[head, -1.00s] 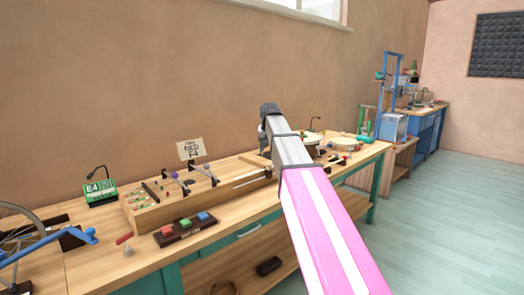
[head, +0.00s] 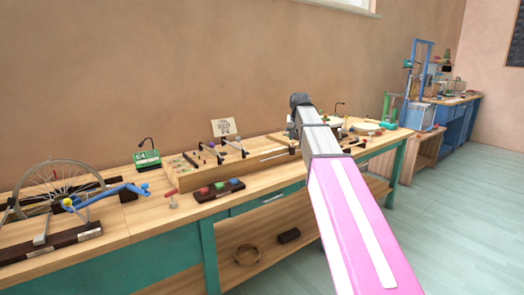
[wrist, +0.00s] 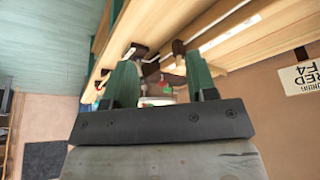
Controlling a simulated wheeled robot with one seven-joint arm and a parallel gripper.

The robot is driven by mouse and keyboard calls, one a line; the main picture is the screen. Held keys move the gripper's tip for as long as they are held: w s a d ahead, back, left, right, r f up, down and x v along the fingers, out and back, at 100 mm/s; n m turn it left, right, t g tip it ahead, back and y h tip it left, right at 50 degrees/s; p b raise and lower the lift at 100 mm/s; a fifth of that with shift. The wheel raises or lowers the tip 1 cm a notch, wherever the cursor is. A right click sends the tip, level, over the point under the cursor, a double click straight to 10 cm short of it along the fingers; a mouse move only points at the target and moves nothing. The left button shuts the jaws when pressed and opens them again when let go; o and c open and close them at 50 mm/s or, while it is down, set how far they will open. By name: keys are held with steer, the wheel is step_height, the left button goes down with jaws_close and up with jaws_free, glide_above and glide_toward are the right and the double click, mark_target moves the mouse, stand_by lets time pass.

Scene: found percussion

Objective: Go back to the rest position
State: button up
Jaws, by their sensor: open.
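My gripper (head: 300,101) is at the far end of my raised pink and grey arm, above the long workbench in the head view. Its fingertips are hard to make out there. In the wrist view my gripper (wrist: 160,78) shows two green fingers spread apart, with nothing held between them. The edge of a wooden box or bench lies beyond the fingers.
The workbench (head: 120,246) runs along the wall. On it are a spoked wheel (head: 57,187), a green display (head: 147,158), a block with coloured buttons (head: 218,189) and a card sign (head: 223,127). The floor (head: 455,215) at right is clear.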

steer(key=s+d+f+g, duration=0.1)
steer(key=s+f, duration=0.3)
steer(key=f, duration=0.4)
steer(key=s+f+n, duration=0.1)
steer(key=s+f, duration=0.3)
steer(key=f, duration=0.3)
steer(key=s+d+f+g, duration=0.1)
steer(key=s+f, duration=0.3)
steer(key=f, duration=0.4)
steer(key=s+d+f+g, duration=0.1)
steer(key=s+f+g, duration=0.1)
steer(key=s+f, duration=1.5)
steer(key=shift+s+f+n+y, duration=0.2)
steer(key=shift+s+n+y, duration=0.15)
steer(key=shift+s, duration=0.45)
jaws_close()
